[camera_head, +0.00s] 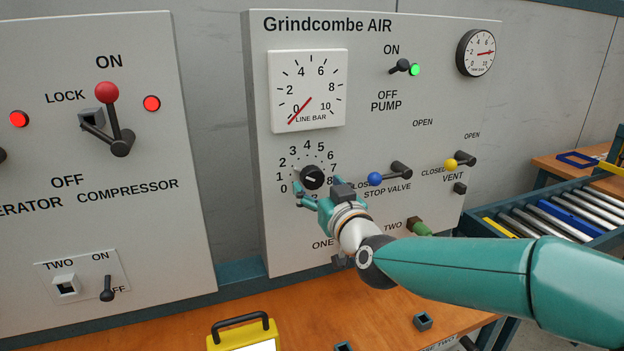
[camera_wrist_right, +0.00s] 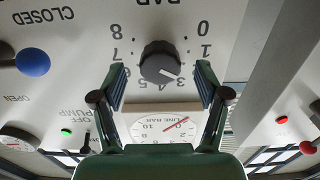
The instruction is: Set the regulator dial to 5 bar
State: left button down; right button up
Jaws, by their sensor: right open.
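The regulator dial (camera_head: 312,177) is a round black knob with a white mark, on the grey Grindcombe AIR panel (camera_head: 450,100), inside a printed ring of numbers. In the right wrist view the dial (camera_wrist_right: 158,61) appears upside down; its white mark points toward the lower right, on the low-number side, around 2 to 3. My right gripper (camera_head: 312,190) is at the dial. In the wrist view its open fingers (camera_wrist_right: 160,72) stand on either side of the knob, with gaps to it. The LINE BAR gauge (camera_head: 308,90) has its red needle near 0. My left gripper is out of view.
The blue-knobbed stop valve (camera_head: 375,178) and yellow-knobbed vent (camera_head: 450,164) are right of the dial. The pump switch (camera_head: 399,66) has a lit green lamp (camera_head: 414,69). A round gauge (camera_head: 475,52) is upper right. A yellow-framed item (camera_head: 243,331) is on the bench below.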

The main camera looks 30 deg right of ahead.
aim_at(314, 183)
jog(key=shift+x, duration=1.8)
jog(key=c, duration=1.2)
jog(key=shift+o, duration=0.2)
jog(key=shift+a, duration=0.1)
